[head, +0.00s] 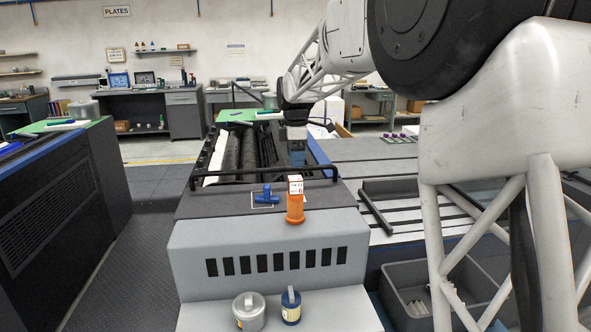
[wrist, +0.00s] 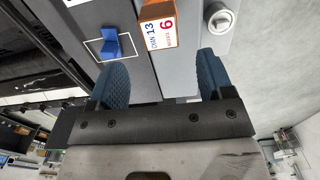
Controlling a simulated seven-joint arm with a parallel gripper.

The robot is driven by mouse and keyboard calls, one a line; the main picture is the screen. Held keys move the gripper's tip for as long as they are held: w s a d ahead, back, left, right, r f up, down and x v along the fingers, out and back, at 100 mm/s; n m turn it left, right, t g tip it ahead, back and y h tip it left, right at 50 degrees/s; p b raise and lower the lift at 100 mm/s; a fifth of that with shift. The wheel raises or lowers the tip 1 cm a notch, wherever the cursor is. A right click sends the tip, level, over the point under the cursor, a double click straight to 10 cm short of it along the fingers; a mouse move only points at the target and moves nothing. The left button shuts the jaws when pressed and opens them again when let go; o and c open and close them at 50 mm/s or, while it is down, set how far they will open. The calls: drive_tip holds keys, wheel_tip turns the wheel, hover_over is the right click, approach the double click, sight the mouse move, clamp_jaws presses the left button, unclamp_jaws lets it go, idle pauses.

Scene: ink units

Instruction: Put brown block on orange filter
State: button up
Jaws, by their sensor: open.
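The brown block (head: 295,184) is a small box with a white printed label and orange-brown edges. It appears to stand upright on top of the orange filter (head: 295,210), a short orange cylinder on the grey machine's front ledge. In the wrist view the labelled block (wrist: 159,28) lies beyond the fingertips, centred between them; the filter cannot be told apart there. My gripper (head: 297,157) hangs above and behind the block in the head view, apart from it. In the wrist view my gripper (wrist: 163,82) is open with its two blue pads wide apart and nothing between them.
A blue T-shaped handle (head: 266,196) sits in a white outline left of the filter. A silver can (head: 249,311) and a dark blue can (head: 291,307) stand on the lower step. A black rail (head: 250,181) crosses behind. A grey bin (head: 425,290) stands at right.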

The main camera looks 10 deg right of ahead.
sight(296, 179)
drive_tip(key=shift+r, duration=2.15)
drive_tip(key=shift+s, duration=0.15)
drive_tip(key=s+d+f+m+t, duration=0.15)
drive_tip(key=s+m, duration=0.35)
drive_tip(key=s, duration=0.8)
drive_tip(key=s+d+m, duration=0.2)
drive_tip(key=s+m, duration=0.2)
drive_tip(key=s, duration=0.8)
drive_tip(key=s+d+f+m, duration=0.1)
drive_tip(key=s+f+m, duration=0.3)
drive_tip(key=s, duration=0.8)
drive_tip(key=s+f+m+t, duration=0.1)
drive_tip(key=s+f+m, duration=0.4)
drive_tip(key=s, duration=0.8)
wheel_tip(296, 179, down, 3)
drive_tip(key=shift+d+r, duration=0.1)
drive_tip(key=shift+d, duration=0.3)
drive_tip(key=shift+s, duration=0.1)
